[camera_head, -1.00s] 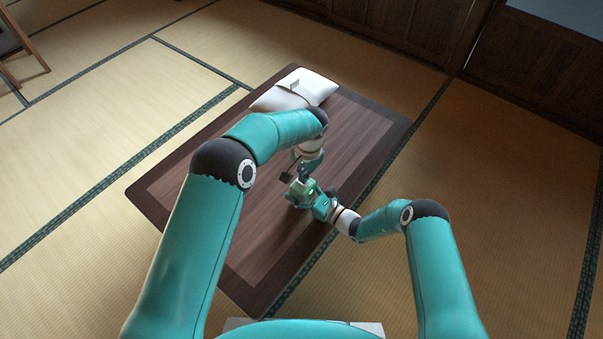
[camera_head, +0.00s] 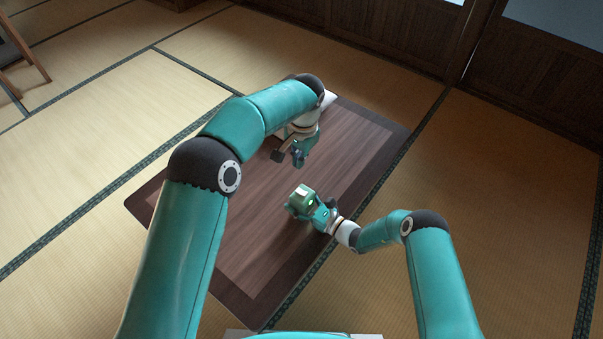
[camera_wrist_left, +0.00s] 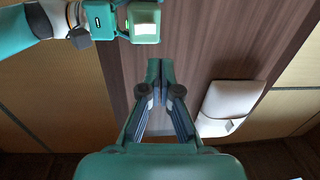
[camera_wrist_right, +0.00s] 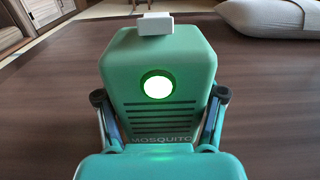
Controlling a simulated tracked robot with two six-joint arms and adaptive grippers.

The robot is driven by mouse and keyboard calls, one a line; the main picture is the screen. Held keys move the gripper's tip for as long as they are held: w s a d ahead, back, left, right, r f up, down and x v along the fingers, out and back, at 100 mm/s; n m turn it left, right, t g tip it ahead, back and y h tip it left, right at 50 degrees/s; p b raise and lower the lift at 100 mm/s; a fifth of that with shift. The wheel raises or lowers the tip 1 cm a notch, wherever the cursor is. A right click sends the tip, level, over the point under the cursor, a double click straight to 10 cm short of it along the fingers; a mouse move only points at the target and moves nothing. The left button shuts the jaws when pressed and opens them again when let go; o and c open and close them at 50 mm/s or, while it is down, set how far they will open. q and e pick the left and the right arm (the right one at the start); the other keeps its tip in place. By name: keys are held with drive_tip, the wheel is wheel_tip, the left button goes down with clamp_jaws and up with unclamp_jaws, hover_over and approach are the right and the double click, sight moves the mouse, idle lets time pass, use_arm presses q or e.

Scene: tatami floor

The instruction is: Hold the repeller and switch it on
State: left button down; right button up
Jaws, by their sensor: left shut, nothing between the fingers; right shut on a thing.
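The repeller (camera_wrist_right: 159,65) is a green box with a grille, the word "MOSQUITO", a white block (camera_wrist_right: 155,24) on top and a round light glowing bright with a green ring. It also shows in the head view (camera_head: 302,195) and at the top of the left wrist view (camera_wrist_left: 144,24). My right gripper (camera_head: 310,208) is shut on it, with fingers on both sides in the right wrist view. My left gripper (camera_head: 299,158) is shut and empty, above and apart from the repeller; its fingertips (camera_wrist_left: 160,70) meet in the left wrist view.
A dark wooden low table (camera_head: 345,150) lies under both grippers, mostly bare. A pale cushion (camera_wrist_left: 230,103) lies on the table's far end, mostly hidden behind my left arm in the head view. Tatami floor (camera_head: 510,200) surrounds the table.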

use_arm(q)
drive_tip(key=shift+w+a+r, duration=0.1)
drive_tip(key=shift+r, duration=0.7)
drive_tip(key=shift+w+a+r, duration=0.1)
drive_tip(key=shift+r, duration=0.7)
use_arm(e)
drive_tip(key=o, duration=1.3)
drive_tip(key=shift+d, duration=0.1)
